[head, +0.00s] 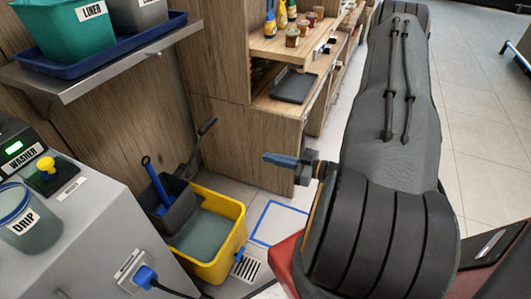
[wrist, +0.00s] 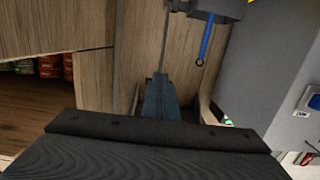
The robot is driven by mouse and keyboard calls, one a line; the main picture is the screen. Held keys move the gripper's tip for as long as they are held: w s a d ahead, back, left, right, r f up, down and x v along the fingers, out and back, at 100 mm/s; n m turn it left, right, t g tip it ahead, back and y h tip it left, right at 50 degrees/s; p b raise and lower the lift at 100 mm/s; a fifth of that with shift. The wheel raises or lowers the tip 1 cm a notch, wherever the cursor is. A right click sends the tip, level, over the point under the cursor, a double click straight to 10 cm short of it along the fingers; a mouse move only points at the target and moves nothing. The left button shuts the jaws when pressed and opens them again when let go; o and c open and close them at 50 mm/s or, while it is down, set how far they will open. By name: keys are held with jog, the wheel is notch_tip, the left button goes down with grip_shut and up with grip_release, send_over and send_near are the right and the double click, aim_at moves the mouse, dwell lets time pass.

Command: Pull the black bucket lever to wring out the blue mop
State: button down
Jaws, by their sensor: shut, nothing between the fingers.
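The yellow mop bucket (head: 222,262) stands on the floor in the head view, with a dark wringer (head: 183,211) on its far left side. The black lever (head: 200,136) rises from the wringer and slants up to the right. The blue mop handle (head: 156,180) sticks up out of the wringer; it also shows in the wrist view (wrist: 206,40). My gripper (head: 267,158) is shut and empty, pointing left, to the right of the lever and apart from it in the picture. In the wrist view a thin dark rod, apparently the lever (wrist: 163,38), runs beyond my fingertips (wrist: 158,76); contact cannot be told.
A wooden cabinet (head: 218,125) stands behind the bucket. A grey washer counter (head: 88,235) stands left of it, with a blue plug (head: 145,276) on its side. A blue floor square (head: 279,222) and a drain grate (head: 246,268) lie right of the bucket.

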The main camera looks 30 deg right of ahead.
jog(key=w+a+r+g+h+p, duration=0.2)
jog(key=w+a+r+g+p, duration=0.3)
jog(key=w+r+p, duration=0.4)
notch_tip(320, 180, up, 10)
jog(key=h+p, duration=0.2)
jog(key=p, duration=0.1)
send_over(208, 122)
jog(key=s+d, duration=0.3)
jog(key=s, duration=0.1)
jog(key=shift+w+a+f, duration=0.1)
jog(key=shift+w+a, duration=0.15)
jog(key=x, duration=1)
jog(key=shift+s+a+p, duration=0.1)
jog(key=shift+a+p, duration=0.1)
jog(key=shift+p, duration=0.15)
jog(key=shift+s+d+f+p, duration=0.5)
jog(key=shift+s+d+f, duration=0.3)
jog(key=shift+s, duration=0.2)
jog(key=shift+s+d+f, duration=0.2)
jog(key=shift+s+f, duration=0.05)
jog(key=shift+d, duration=0.1)
